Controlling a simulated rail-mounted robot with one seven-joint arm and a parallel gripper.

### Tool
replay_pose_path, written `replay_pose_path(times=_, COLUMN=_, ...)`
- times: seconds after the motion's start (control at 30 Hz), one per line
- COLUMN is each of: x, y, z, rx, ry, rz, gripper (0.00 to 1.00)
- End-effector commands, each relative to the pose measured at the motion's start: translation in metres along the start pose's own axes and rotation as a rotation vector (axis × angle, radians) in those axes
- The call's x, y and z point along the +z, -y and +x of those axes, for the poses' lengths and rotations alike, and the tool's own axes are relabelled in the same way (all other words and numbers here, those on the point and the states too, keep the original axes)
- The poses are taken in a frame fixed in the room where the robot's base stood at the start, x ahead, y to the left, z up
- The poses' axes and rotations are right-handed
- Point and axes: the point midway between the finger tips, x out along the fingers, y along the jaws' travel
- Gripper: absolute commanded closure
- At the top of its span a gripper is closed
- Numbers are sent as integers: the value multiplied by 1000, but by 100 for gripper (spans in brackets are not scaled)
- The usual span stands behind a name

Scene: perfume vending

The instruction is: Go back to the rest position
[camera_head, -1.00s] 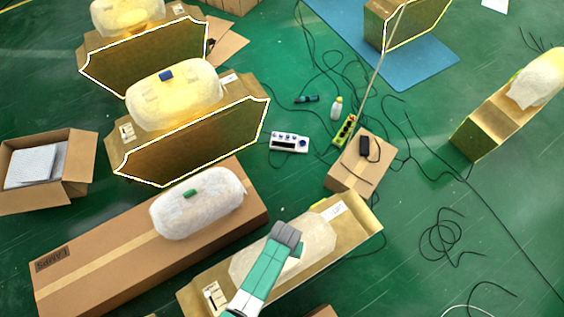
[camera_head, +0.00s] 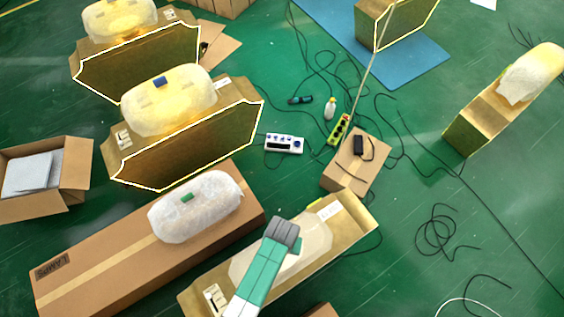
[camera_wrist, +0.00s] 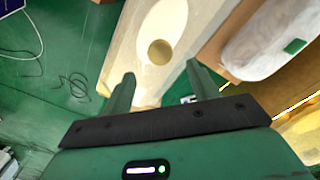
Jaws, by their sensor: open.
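My gripper (camera_wrist: 160,78) shows in the wrist view with its two green fingers wide apart. Nothing is held between them. Beyond the fingers lies a pale gold case (camera_wrist: 128,48) with a white oval and a round gold spot (camera_wrist: 160,52). In the head view my green and grey arm reaches in from the bottom, over a gold case (camera_head: 350,212) with a pale rounded top. The fingers cannot be made out there.
A long brown carton (camera_head: 100,262) bearing a white wrapped bundle (camera_head: 196,206) lies left of my arm. An open box (camera_head: 75,170) stands farther left. A small carton (camera_head: 355,170), a control box (camera_head: 284,143) and loose cables (camera_head: 440,235) lie on the green floor.

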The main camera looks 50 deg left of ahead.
Motion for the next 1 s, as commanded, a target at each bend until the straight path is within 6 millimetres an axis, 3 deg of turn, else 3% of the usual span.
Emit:
replay_pose_path(times=0.13, x=0, y=0, z=-11, rx=0, ry=0, rz=1, gripper=41)
replay_pose_path(times=0.73, x=-1, y=0, z=-12, rx=0, ry=-2, rz=1, gripper=41)
replay_pose_path(times=0.87, x=-52, y=-26, z=-57, rx=36, ry=-159, rz=48, gripper=41)
replay_pose_path(times=1.0, x=-123, y=-75, z=-152, rx=107, ry=-436, rz=133, gripper=41)
